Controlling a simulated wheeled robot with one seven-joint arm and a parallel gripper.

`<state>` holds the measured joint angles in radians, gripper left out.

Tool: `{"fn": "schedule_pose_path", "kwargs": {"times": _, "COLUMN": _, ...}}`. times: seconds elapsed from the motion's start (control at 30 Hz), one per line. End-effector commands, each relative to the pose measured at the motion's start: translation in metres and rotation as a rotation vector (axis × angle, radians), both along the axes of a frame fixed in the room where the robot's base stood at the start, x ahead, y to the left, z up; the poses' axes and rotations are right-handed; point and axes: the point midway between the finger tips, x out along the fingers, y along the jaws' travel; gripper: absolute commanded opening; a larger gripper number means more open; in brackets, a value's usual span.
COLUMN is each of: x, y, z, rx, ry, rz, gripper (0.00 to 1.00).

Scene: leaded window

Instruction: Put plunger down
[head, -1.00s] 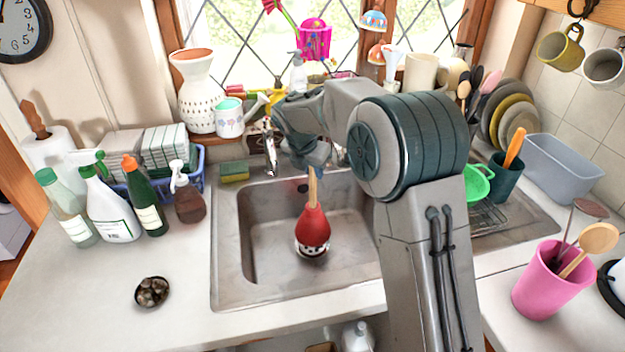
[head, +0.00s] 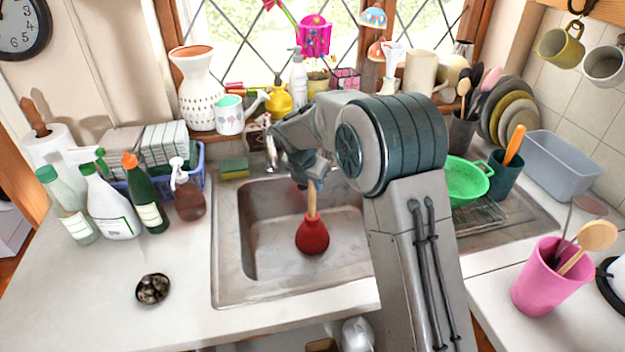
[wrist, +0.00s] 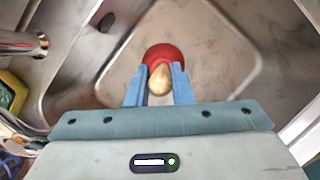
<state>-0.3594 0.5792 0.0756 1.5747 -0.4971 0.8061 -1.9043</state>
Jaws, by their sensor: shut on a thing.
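The plunger (head: 312,237) has a red rubber cup and a wooden handle. It is nearly upright inside the sink (head: 262,262), with the cup low in the basin; I cannot tell for sure whether it touches the bottom. My gripper (head: 312,178) is above it, shut on the top of the handle. In the wrist view my gripper's blue fingers (wrist: 158,88) are on both sides of the pale handle end, with the red cup (wrist: 166,55) beyond. The drain is not visible in the head view.
Several bottles (head: 110,205) stand on the counter left of the sink. A sponge (head: 234,168) lies at the sink's back left corner, near the tap (head: 271,150). A green colander (head: 466,182) is at the right. The basin around the plunger looks clear.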

Motion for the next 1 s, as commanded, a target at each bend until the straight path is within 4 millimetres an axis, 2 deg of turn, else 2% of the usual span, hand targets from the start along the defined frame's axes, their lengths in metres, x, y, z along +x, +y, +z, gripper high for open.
{"fn": "schedule_pose_path", "kwargs": {"times": 0.07, "x": 0.0, "y": 0.0, "z": -0.002, "rx": 0.0, "ry": -0.001, "rz": 0.0, "gripper": 0.0}}
{"fn": "schedule_pose_path", "kwargs": {"times": 0.1, "x": 0.0, "y": 0.0, "z": -0.002, "rx": 0.0, "ry": 0.0, "rz": 0.0, "gripper": 0.23}}
{"fn": "schedule_pose_path", "kwargs": {"times": 0.17, "x": 0.0, "y": 0.0, "z": -0.002, "rx": 0.0, "ry": 0.0, "rz": 0.0, "gripper": 0.4}}
{"fn": "schedule_pose_path", "kwargs": {"times": 0.2, "x": 0.0, "y": 0.0, "z": -0.002, "rx": 0.0, "ry": 0.0, "rz": 0.0, "gripper": 0.42}}
{"fn": "schedule_pose_path", "kwargs": {"times": 0.47, "x": 0.0, "y": 0.0, "z": -0.001, "rx": 0.0, "ry": 0.0, "rz": 0.0, "gripper": 0.42}}
{"fn": "schedule_pose_path", "kwargs": {"times": 0.57, "x": 0.0, "y": 0.0, "z": 0.007, "rx": 0.001, "ry": -0.001, "rz": -0.001, "gripper": 0.42}}
{"fn": "schedule_pose_path", "kwargs": {"times": 0.67, "x": -0.002, "y": 0.002, "z": 0.018, "rx": 0.001, "ry": -0.002, "rz": 0.0, "gripper": 0.42}}
{"fn": "schedule_pose_path", "kwargs": {"times": 1.0, "x": -0.028, "y": 0.016, "z": 0.088, "rx": 0.003, "ry": -0.003, "rz": -0.001, "gripper": 0.42}}
